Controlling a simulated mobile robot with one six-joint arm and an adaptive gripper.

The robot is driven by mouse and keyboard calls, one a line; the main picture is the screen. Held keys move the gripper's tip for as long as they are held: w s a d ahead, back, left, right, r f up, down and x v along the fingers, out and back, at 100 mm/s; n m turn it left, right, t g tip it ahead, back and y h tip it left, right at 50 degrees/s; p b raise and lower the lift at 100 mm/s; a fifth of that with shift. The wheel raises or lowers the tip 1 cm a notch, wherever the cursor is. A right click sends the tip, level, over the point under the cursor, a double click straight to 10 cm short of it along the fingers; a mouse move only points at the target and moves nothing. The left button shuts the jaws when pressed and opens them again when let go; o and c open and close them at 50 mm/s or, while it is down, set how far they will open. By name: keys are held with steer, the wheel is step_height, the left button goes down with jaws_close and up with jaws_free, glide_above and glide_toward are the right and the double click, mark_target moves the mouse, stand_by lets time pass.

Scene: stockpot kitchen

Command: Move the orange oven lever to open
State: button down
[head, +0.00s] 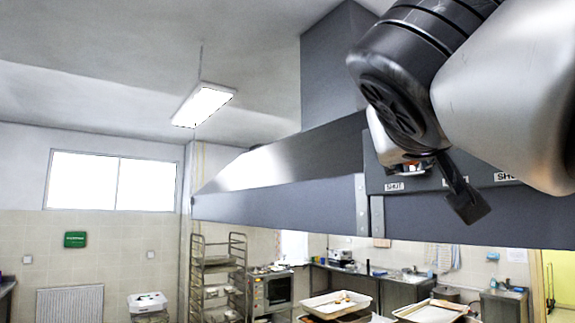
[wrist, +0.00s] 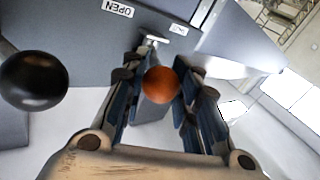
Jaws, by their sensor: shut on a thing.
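The orange lever's round knob (wrist: 161,85) sits between the two fingers of my gripper (wrist: 158,76) in the wrist view. The fingers are closed in on it from both sides. A metal fitting (wrist: 152,39) shows just beyond the knob; most of the lever's stem is hidden. In the head view my arm covers much of the panel, and the knob cannot be made out clearly.
A black ball knob (wrist: 33,81) stands close to the left of my gripper in the wrist view. The grey hood (head: 285,195) carries the panel with several SHUT labels (head: 394,186). Below stand a rack (head: 218,265), an oven (head: 272,293) and trays (head: 335,304).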

steer(key=shift+s+d, duration=0.25)
steer(key=shift+d, duration=0.2)
stand_by(0.3)
steer(key=c, duration=1.7)
jaws_free()
steer(key=shift+o, duration=1.4)
steer(key=shift+s, duration=0.3)
steer(key=shift+o, duration=1)
steer(key=shift+w, duration=0.2)
